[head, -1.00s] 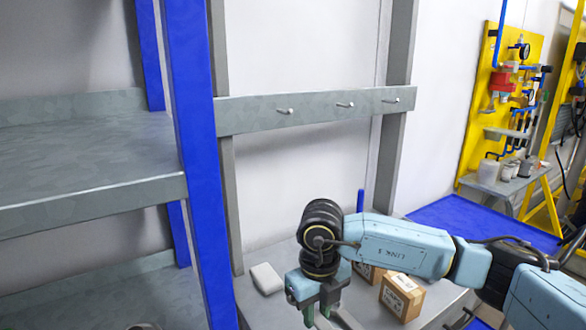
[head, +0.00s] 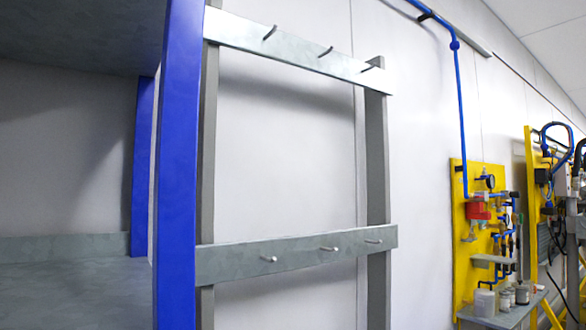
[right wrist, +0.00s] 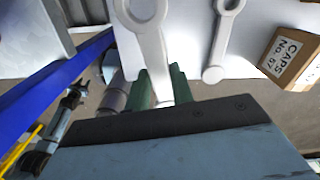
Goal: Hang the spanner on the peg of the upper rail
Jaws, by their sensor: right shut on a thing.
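The upper rail (head: 297,49) is a grey bar high between two posts in the head view, with a left peg (head: 269,32), a middle peg (head: 325,52) and a right peg (head: 371,65). All three look bare. In the right wrist view my right gripper (right wrist: 162,80) is shut on the handle of a pale grey spanner (right wrist: 152,48). The spanner's ring end lies toward the top edge and is partly cut off. A second, similar spanner (right wrist: 220,42) lies on the pale surface beyond. My left gripper is in neither view, and the right one is outside the head view.
A lower rail (head: 225,262) with three bare pegs crosses the same posts. A blue upright (head: 178,180) and shelves stand at left. A cardboard box (right wrist: 292,58) sits right of the loose spanner. A yellow tool panel (head: 465,200) is far right.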

